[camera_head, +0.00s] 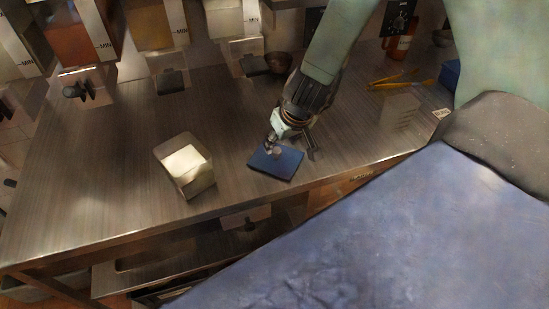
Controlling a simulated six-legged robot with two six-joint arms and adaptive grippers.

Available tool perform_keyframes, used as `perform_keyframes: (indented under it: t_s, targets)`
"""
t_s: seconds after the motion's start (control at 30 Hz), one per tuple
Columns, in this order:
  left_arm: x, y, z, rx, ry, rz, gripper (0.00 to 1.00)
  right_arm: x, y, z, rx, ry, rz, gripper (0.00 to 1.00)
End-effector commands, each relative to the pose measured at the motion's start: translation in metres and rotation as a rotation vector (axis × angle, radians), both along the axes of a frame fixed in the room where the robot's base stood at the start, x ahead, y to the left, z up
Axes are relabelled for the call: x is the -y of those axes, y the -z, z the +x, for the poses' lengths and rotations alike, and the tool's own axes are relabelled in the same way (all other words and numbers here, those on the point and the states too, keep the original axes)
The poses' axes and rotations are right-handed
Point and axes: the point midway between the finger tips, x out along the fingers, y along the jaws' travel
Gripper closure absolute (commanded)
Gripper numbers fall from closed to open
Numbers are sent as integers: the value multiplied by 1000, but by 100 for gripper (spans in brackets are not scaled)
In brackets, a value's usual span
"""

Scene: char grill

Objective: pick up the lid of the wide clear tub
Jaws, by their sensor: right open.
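A flat blue square lid (284,164) with a small pale knob (277,154) lies at the front of the steel counter. My right gripper (271,148) reaches down from above with its open fingertips at the knob. I cannot tell whether they touch it. An open clear tub (205,179) with white contents stands to the left of the lid. A second clear box (401,111) shows faintly at the right. I cannot tell which is the wide tub. My left gripper is not in view.
The steel counter (90,190) is bare at the left. Yellow tongs (394,80) and an orange-brown bottle (398,43) lie and stand at the back right. The counter's front edge is close to the lid.

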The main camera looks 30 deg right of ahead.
Motion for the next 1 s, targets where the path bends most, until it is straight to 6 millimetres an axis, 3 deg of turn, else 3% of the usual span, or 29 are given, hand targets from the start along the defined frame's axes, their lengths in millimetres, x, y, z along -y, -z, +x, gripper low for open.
perform_keyframes:
  t_s: [0.5, 0.87, 1.0]
  targets:
    - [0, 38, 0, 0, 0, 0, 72, 4, 57, 27, 0, -2, -1, 47]
    - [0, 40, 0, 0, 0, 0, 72, 4, 61, 31, 0, -2, 0, 47]
    - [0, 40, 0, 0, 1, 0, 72, 4, 61, 31, 0, -2, 0, 57]
